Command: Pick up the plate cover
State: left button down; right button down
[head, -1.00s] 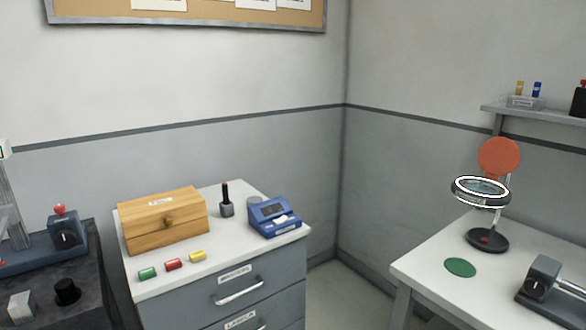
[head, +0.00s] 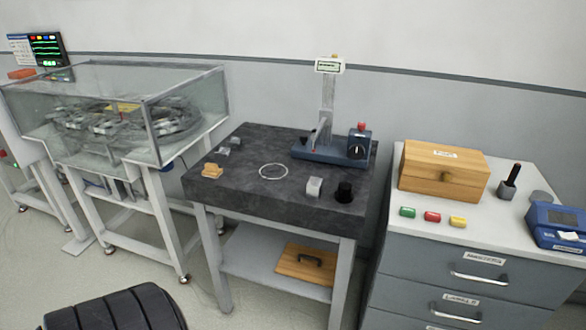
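A wooden board with a dark handle on top (head: 292,266), which looks like the plate cover, lies flat on the lower shelf of the dark stone table. The table's top hangs over the shelf, and a front leg stands near the board's right end. The dark stone plate (head: 240,180) forms the table top. Neither of my grippers is in view.
On the stone plate are a ring (head: 273,171), a blue-based gauge stand (head: 330,150), a metal block (head: 314,187) and a black knob-like piece (head: 344,192). A drawer cabinet (head: 470,275) stands right, a glass-cased machine (head: 185,110) left. A black padded seat (head: 115,310) is in front.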

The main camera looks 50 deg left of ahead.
aim_at(313, 265)
jog(key=u, duration=1.4)
jog(key=i+j, duration=0.2)
